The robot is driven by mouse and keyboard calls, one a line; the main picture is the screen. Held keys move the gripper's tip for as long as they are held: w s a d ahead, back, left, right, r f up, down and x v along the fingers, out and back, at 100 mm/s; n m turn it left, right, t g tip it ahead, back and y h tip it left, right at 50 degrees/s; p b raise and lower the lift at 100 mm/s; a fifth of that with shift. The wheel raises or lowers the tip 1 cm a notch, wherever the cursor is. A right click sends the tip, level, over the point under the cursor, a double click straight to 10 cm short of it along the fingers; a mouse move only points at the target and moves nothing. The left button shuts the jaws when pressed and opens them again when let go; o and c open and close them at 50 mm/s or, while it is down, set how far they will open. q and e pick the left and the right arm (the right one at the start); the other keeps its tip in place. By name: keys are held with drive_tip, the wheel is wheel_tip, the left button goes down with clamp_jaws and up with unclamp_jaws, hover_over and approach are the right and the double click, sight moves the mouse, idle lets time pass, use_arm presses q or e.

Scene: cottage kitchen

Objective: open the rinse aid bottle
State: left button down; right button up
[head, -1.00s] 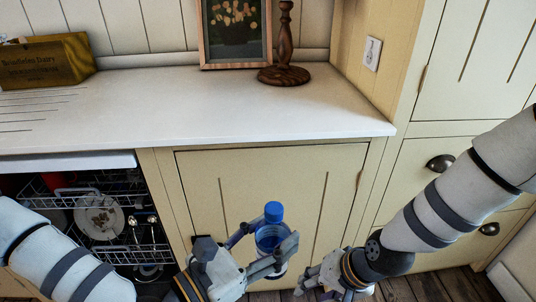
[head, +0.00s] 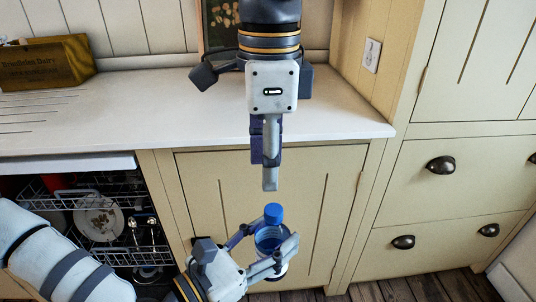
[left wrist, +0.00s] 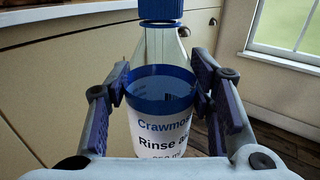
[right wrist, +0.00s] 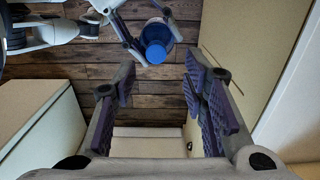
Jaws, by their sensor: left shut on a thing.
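The rinse aid bottle (head: 270,237) is clear, with blue liquid, a white label and a blue cap (head: 273,213) on top. It stands upright in front of the cupboard door. My left gripper (head: 272,252) is shut on the bottle's body, and the left wrist view shows a finger on each side of the label (left wrist: 165,135). My right gripper (head: 269,180) points down above the cap, apart from it. In the right wrist view its fingers (right wrist: 163,90) are spread with nothing between them, and the blue cap (right wrist: 156,52) shows beyond them. The cap is on the bottle.
The white countertop (head: 150,115) lies behind the bottle, its front edge close to my right gripper. An open dishwasher (head: 95,215) with a loaded rack is at the left. A wooden box (head: 45,62) stands on the counter. Drawers (head: 440,185) are at the right.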

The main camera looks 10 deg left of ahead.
sight(268, 207)
wheel_tip(268, 207, down, 8)
drive_tip(key=shift+r, duration=0.1)
drive_tip(key=shift+c, duration=0.6)
